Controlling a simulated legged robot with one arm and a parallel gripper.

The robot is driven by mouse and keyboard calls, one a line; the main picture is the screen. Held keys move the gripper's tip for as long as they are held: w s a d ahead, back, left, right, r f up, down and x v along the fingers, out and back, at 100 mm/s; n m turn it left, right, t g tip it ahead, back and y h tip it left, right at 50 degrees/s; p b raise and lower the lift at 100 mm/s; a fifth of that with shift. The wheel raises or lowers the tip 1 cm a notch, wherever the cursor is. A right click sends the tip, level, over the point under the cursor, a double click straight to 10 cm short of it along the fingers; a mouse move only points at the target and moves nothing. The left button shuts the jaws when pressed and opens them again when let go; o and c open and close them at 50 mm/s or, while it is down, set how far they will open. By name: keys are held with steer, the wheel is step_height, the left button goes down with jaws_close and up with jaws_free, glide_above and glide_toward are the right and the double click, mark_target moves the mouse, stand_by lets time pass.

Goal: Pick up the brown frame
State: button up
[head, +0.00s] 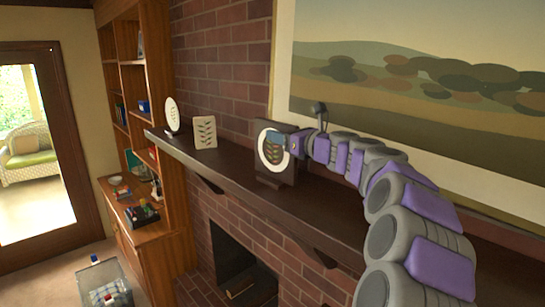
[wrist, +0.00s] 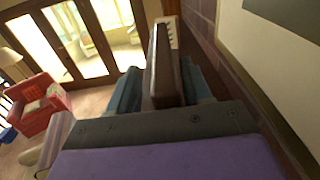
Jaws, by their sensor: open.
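The brown frame (head: 287,173) stands upright on the dark mantel shelf (head: 240,185). It has a white ring with a leaf pattern on its face. My gripper (head: 280,140) reaches it from the right, at its upper part. In the wrist view, the frame's brown edge (wrist: 165,78) lies between the two blue-grey fingers of my gripper (wrist: 160,88). The fingers are open, one on each side of the frame. Whether either finger touches it cannot be told.
A cream leaf-patterned frame (head: 205,132) and a white oval piece (head: 172,114) stand farther left on the mantel. A brick wall (head: 225,70) and a large painting (head: 420,70) are close behind. A wooden bookcase (head: 150,75) stands left. Bare shelf lies between the two frames.

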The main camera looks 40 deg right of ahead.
steer(key=shift+w+d+f, duration=0.1)
steer(key=shift+w+d, duration=0.1)
steer(key=shift+w, duration=0.1)
steer(key=shift+s+d, duration=0.15)
steer(key=shift+d, duration=0.45)
steer(key=shift+c, duration=0.2)
steer(key=shift+a, duration=0.65)
steer(key=c, duration=0.6)
jaws_close()
steer(key=shift+d, duration=0.25)
